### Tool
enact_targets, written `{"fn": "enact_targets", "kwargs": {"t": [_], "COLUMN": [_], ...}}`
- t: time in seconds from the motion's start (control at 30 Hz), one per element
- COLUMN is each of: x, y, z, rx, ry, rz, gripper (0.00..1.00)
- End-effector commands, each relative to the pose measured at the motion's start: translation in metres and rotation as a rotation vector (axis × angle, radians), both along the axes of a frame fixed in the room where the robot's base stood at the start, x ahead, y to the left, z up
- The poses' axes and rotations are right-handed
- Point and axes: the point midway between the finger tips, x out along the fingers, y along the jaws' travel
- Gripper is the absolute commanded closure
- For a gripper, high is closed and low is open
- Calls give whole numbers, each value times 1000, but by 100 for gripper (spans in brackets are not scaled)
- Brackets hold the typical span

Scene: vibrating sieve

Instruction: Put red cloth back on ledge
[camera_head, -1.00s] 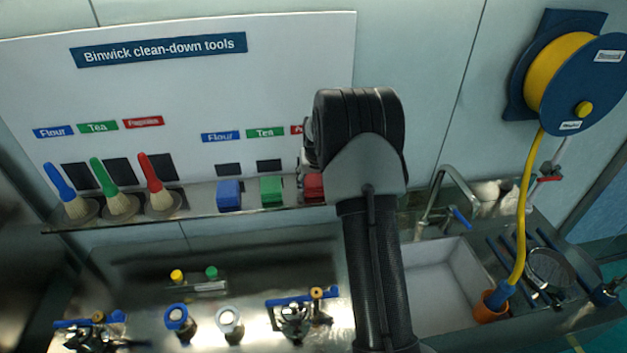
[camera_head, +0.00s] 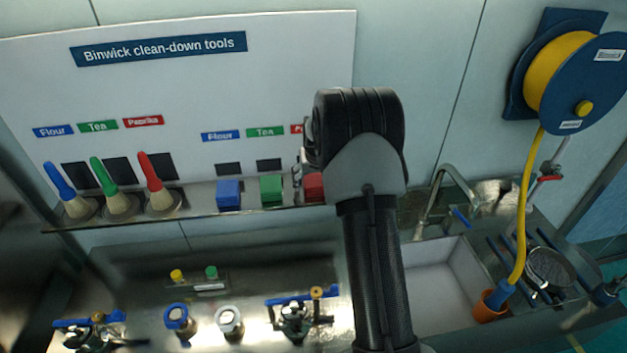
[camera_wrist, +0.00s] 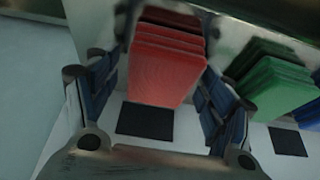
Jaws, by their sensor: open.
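The red cloth (camera_head: 314,188), a folded stack, sits on the steel ledge (camera_head: 331,206) at the right end of the row of cloths. My arm and the back of my gripper hide part of it in the head view. In the wrist view the red cloth (camera_wrist: 165,65) lies between the two fingers of my gripper (camera_wrist: 166,28). The fingers are spread, one on each side of the cloth, with a gap visible beside it. The fingertips are near the cloth's far end; I cannot tell whether either touches it.
The green cloth (camera_head: 271,188) stands close beside the red one, near a finger in the wrist view (camera_wrist: 275,88). The blue cloth (camera_head: 228,194) and three brushes (camera_head: 117,203) are farther left. A white label board (camera_head: 180,90) rises behind. A sink (camera_head: 440,285) and hose reel (camera_head: 570,80) are at right.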

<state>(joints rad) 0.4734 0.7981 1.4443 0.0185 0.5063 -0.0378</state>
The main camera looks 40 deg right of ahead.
Motion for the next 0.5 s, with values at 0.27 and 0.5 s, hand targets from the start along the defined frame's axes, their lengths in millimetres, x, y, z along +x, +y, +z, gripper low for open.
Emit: {"fn": "enact_targets", "kwargs": {"t": [0.27,0.5], "x": [-10,-29], "y": [5,14], "z": [36,83], "rx": [-2,-2], "ry": [-5,-4], "rz": [0,0], "gripper": [26,26]}}
